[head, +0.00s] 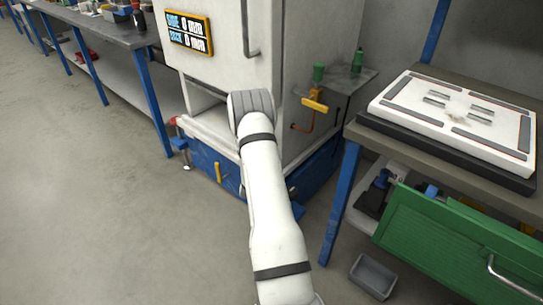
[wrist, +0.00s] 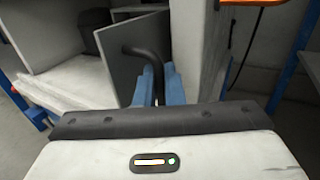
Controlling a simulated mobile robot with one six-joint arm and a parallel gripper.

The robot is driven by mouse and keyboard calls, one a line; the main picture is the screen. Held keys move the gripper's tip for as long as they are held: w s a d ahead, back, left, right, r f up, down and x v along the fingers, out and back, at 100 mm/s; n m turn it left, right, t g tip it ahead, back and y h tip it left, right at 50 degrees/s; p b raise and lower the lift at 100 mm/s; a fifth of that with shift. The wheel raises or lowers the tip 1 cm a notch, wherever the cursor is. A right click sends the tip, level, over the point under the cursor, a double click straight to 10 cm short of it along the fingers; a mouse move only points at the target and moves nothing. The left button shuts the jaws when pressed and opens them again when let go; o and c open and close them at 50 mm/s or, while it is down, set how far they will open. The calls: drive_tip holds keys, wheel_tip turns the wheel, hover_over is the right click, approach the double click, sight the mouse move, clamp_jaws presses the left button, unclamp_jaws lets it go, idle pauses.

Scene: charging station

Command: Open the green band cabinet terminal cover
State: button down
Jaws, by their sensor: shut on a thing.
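In the wrist view, the two blue fingers of my gripper (wrist: 158,85) are shut on a black bent handle (wrist: 145,49). The handle is on a flat grey panel (wrist: 122,66), which looks like the terminal cover. The panel stands at an angle, with an open space and a dark rounded object (wrist: 92,22) to its left. In the head view, a white cabinet (head: 226,62) stands beyond my arm. My wrist hides the fingers, the handle and the panel there. I cannot make out a green band on the cabinet.
An orange-yellow holder (head: 315,105) with an orange cable is on the cabinet's right side. A workbench (head: 434,165) with a white board (head: 455,117) and an open green drawer (head: 450,245) stands at right. A grey bin (head: 373,276) is on the floor. The floor at left is clear.

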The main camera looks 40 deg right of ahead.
drive_tip(key=shift+s+d+f, duration=0.1)
drive_tip(key=shift+s, duration=0.2)
drive_tip(key=shift+d, duration=0.1)
drive_tip(key=c, duration=1.6)
unclamp_jaws()
drive_tip(key=shift+c, duration=0.2)
drive_tip(key=p+v, duration=0.1)
drive_tip(key=v, duration=0.6)
drive_tip(key=shift+s+a, duration=0.25)
drive_tip(key=shift+s, duration=0.05)
